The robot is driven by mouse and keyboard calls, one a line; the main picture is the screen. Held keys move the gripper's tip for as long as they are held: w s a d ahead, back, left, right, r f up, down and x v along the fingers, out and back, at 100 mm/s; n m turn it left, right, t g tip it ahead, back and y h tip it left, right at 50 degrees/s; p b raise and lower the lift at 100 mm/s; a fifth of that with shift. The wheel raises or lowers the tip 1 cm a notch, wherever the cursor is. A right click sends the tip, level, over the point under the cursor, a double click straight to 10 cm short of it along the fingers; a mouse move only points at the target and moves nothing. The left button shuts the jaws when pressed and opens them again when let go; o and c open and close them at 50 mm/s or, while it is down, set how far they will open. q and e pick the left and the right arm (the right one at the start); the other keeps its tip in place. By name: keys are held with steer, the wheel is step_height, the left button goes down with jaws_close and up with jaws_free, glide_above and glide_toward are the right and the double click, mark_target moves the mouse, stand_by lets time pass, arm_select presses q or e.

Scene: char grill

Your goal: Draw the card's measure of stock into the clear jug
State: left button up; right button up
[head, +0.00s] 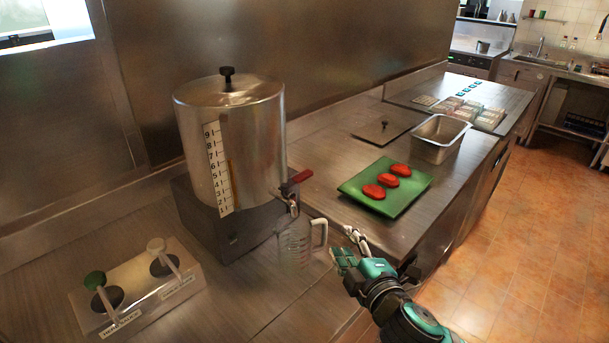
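A large steel stock urn (230,145) with a black-knobbed lid stands on a dark base on the counter. Its front has a white litre scale (218,170) with a thin orange-brown column beside it. A tap with a red lever (297,179) sticks out at its lower right. The clear jug (294,245), with a pale handle, stands upright on the counter by the tap; I see no stock in it. My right gripper (345,247) is open and empty, just right of the jug's handle and apart from it. My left gripper is out of view. I cannot make out the card.
A labelled steel holder (140,290) with green- and white-topped utensils stands front left. A green tray (358,204) with three red patties, a steel pan (438,128) and a flat lid (381,131) lie to the right. The counter edge runs beneath my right arm.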

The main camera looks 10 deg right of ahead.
mark_target(307, 178)
step_height(307, 178, up, 5)
steer(key=w+a+n+t+y, duration=0.1)
steer(key=w+n+t+y, duration=0.1)
steer(key=w+n, duration=0.15)
steer(key=shift+n, duration=0.45)
steer(key=w+a+p, duration=0.1)
steer(key=w, duration=0.4)
steer(key=w+a+p, duration=0.1)
steer(key=w+p, duration=0.1)
steer(key=w, duration=0.3)
steer(key=w+a+p, duration=0.1)
steer(key=w, duration=0.4)
steer(key=shift+w+a+f, duration=0.1)
steer(key=shift+w+a, duration=0.1)
steer(key=shift+w, duration=0.1)
steer(key=shift+c, duration=0.3)
jaws_close()
